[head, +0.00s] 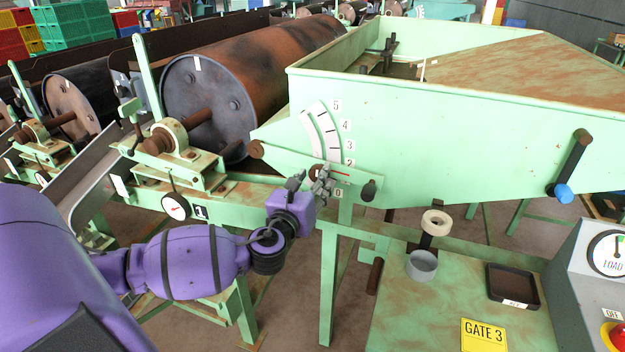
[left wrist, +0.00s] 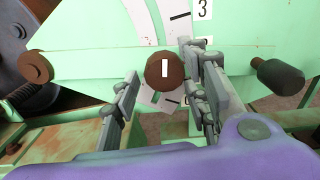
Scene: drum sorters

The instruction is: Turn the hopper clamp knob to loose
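The hopper clamp knob (left wrist: 165,71) is a round rusty-brown knob with a short white mark, which stands upright in the left wrist view. It sits at the lower end of a white scale plate (head: 327,130) on the green hopper's side. In the head view it is mostly hidden by my left gripper (head: 309,183). In the left wrist view the fingers of my left gripper (left wrist: 165,98) are spread, one on each side of the knob. The left finger is clear of it; the right one is close, and I cannot tell whether it touches. No loose label is readable. My right gripper is out of view.
A dark handle (head: 369,190) sticks out just right of the knob, and a brown disc (head: 256,149) is to its left. A blue-ended crank (head: 564,192) is on the hopper's right side. A rusty drum (head: 210,95) lies behind. A grey cup (head: 422,266) stands on the green bench.

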